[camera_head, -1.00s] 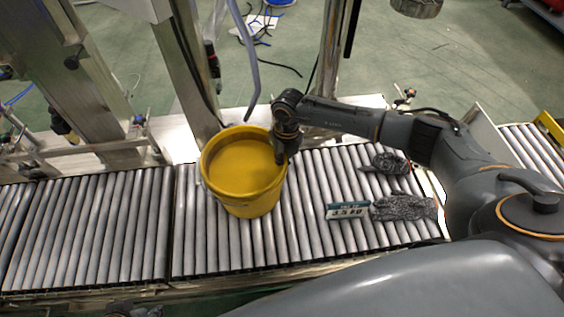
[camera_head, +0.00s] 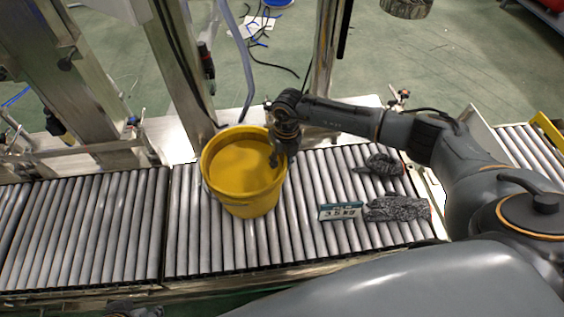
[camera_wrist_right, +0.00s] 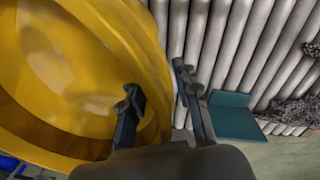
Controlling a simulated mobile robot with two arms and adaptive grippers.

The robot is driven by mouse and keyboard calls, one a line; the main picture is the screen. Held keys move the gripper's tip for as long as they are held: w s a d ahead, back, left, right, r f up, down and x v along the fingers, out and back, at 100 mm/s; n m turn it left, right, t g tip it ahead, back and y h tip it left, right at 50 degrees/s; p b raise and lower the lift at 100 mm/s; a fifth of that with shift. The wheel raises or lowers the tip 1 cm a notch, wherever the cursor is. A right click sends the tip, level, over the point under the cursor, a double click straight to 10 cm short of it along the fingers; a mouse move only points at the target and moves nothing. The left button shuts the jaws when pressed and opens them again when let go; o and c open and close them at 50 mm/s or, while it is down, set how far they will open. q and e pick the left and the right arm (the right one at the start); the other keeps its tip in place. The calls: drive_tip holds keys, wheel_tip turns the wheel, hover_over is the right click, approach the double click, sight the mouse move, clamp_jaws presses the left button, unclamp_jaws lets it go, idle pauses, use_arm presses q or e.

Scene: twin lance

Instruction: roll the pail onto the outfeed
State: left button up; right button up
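The yellow pail (camera_head: 225,190) stands upright on the middle roller section (camera_head: 205,245). It also shows in the right wrist view (camera_wrist_right: 60,135). My right gripper (camera_head: 281,158) is at the pail's right rim. In the right wrist view (camera_wrist_right: 158,92) one finger is inside the pail and the other outside, with the rim filling most of the gap, so it looks shut on the rim. A dark part of my left gripper (camera_head: 132,308) shows at the bottom edge; its fingers are not clear. Another roller section (camera_head: 80,230) adjoins at left; the frames do not label the outfeed.
A small weight sign (camera_head: 340,211) and two grey gloves (camera_head: 398,208) (camera_head: 380,165) lie on the rollers right of the pail. Metal posts (camera_head: 180,75) stand behind the line. More rollers (camera_head: 530,148) show at far right. The left section is clear.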

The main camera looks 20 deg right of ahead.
drive_tip(key=shift+d+f, duration=0.1)
drive_tip(key=shift+s+d+f, duration=0.2)
drive_tip(key=shift+s+f, duration=0.1)
drive_tip(key=shift+f, duration=0.1)
drive_tip(key=r, duration=1.2)
drive_tip(key=shift+w+d+r, duration=0.3)
drive_tip(key=shift+w+r, duration=0.05)
drive_tip(key=shift+r, duration=0.05)
drive_tip(key=shift+s, duration=0.1)
